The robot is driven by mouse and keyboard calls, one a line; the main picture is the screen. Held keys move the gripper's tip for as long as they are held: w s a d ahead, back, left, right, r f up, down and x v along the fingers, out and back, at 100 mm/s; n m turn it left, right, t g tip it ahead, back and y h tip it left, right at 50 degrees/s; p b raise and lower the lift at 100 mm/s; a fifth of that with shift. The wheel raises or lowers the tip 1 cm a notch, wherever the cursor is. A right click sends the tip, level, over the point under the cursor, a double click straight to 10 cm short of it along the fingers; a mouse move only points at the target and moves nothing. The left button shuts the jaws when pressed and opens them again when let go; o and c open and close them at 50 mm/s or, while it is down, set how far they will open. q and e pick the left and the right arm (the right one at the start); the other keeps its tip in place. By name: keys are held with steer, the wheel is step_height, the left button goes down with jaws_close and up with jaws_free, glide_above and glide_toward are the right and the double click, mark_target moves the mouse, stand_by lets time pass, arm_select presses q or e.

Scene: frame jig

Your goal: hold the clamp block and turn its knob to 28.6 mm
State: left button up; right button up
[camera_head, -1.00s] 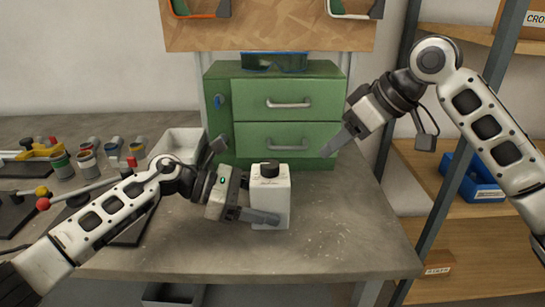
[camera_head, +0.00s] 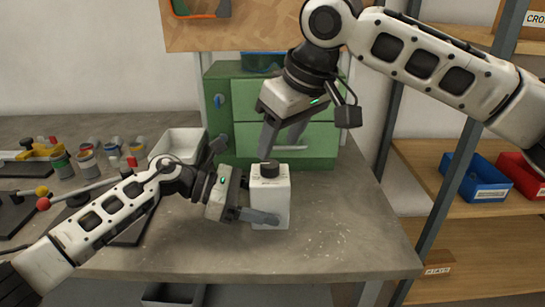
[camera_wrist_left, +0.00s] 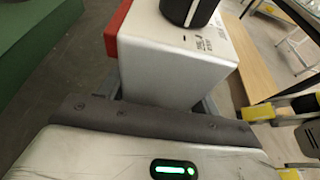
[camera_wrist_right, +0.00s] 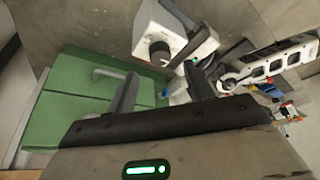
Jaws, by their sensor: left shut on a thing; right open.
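The white clamp block (camera_head: 270,203) stands upright on the grey bench, with its black knob (camera_head: 269,168) on top. My left gripper (camera_head: 262,217) is shut on the block's lower body from the left. The block and knob also show large in the left wrist view (camera_wrist_left: 175,58), with a red part on one side. My right gripper (camera_head: 280,150) is open and empty, pointing down just above and behind the knob. In the right wrist view the knob (camera_wrist_right: 160,51) lies ahead of and apart from the open fingers. The scale reading is too small to tell.
A green drawer cabinet (camera_head: 318,140) stands behind the block, close to my right gripper. A white bin (camera_head: 178,145) and several small pots stand at the left. Blue (camera_head: 480,182) and red (camera_head: 525,175) bins sit on the right shelf. The bench's front right is clear.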

mark_target(271, 163)
steer(key=x, duration=0.5)
steer(key=shift+f, duration=0.15)
steer(key=c, duration=1)
